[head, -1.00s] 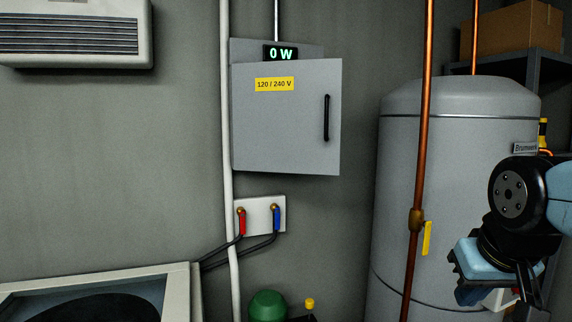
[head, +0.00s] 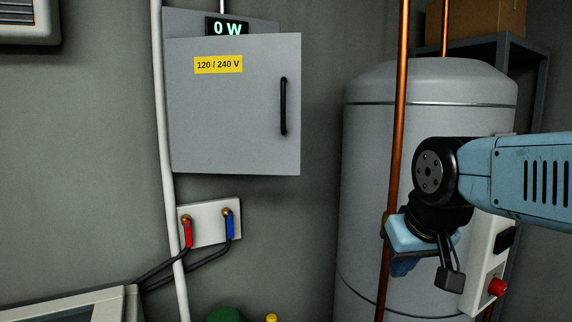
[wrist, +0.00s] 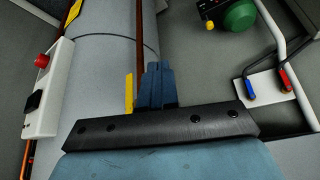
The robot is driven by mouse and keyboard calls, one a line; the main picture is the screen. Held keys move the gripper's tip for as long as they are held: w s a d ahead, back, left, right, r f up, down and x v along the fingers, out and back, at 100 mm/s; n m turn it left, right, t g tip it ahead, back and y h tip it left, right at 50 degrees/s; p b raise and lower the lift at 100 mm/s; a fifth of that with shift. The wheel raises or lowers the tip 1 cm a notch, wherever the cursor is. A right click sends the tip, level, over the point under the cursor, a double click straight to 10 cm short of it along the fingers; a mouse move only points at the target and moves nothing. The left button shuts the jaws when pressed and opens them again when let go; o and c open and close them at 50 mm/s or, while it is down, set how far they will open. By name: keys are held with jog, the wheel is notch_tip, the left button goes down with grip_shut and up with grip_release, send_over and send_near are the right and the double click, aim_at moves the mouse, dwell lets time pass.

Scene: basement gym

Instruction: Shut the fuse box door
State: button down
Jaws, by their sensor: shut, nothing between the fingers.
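The fuse box (head: 262,26) hangs on the wall, left of centre in the head view, with a green "0 W" display at its top. Its grey door (head: 230,115) has a yellow "120 / 240 V" label and a black handle (head: 283,106) near its right edge. The door stands ajar, its right edge out from the box, hiding most of the box. My gripper (head: 402,268) is low and right of the door, apart from it, in front of the grey tank. In the wrist view its blue fingers (wrist: 156,86) are together and empty.
A copper pipe (head: 399,95) runs upright between the door and my arm, before the grey tank (head: 365,170). A white box with a red button (head: 485,265) is at the right. A socket plate (head: 208,222) with red and blue plugs sits below the fuse box.

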jog(key=w+a+r+n+y, duration=0.2)
jog(key=w+a+r+n, duration=0.5)
jog(key=w+r+n, duration=0.35)
jog(key=n+y, duration=0.3)
jog(key=n, duration=0.3)
send_near(290, 158)
notch_tip(290, 158, down, 3)
jog(key=a, duration=0.1)
jog(key=x, duration=0.8)
jog(key=shift+a, duration=0.15)
jog(key=w, duration=0.3)
jog(key=shift+a+f, duration=0.1)
jog(key=shift+f, duration=0.2)
jog(key=shift+w, duration=0.65)
jog(key=shift+a, duration=0.1)
